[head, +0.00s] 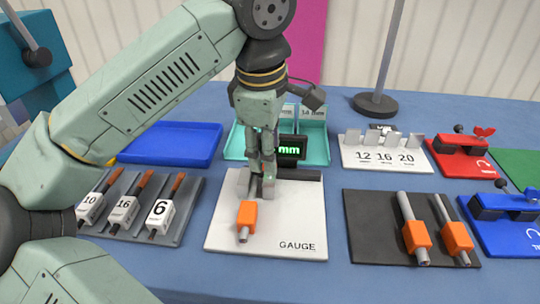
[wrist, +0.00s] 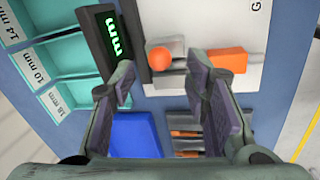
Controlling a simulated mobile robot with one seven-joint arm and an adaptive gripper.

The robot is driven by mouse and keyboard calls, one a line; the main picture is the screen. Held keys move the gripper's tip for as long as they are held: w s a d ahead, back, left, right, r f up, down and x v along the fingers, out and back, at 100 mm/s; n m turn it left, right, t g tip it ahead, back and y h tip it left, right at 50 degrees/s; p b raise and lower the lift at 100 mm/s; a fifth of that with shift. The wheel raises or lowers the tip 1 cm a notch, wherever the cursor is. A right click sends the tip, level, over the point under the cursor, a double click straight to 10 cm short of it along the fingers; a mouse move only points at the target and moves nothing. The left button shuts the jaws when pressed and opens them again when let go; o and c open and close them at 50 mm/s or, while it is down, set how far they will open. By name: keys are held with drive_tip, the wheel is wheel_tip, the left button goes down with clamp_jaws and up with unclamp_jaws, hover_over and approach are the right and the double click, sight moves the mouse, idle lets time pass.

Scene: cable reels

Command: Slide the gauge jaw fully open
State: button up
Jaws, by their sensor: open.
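The gauge is a white board (head: 290,215) marked GAUGE, with a black display (head: 290,148) showing green "mm" at its back. The display also shows in the wrist view (wrist: 108,45). An orange round knob (wrist: 161,58) shows in the wrist view, beside the display; in the head view my fingers hide it. A grey block (head: 241,183) and an orange block on a grey rod (head: 247,213) sit on the board's left part. My gripper (head: 262,186) points down over the gauge. In the wrist view its fingers (wrist: 160,90) are apart, with the knob seen between and beyond them. Contact cannot be told.
A teal sorting tray (head: 315,145) stands behind the gauge and a blue tray (head: 170,145) behind left. A grey rack with numbered tools (head: 190,215) lies left. A black board with orange-handled rods (head: 375,225) lies right. A 12-16-20 stand (head: 385,165) is behind it.

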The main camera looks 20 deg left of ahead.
sight(269, 176)
drive_tip(key=shift+w+f, duration=0.2)
drive_tip(key=shift+f, duration=0.7)
drive_tip(key=shift+w+f, duration=0.15)
drive_tip(key=shift+f, duration=0.7)
drive_tip(key=shift+c, duration=0.4)
clamp_jaws()
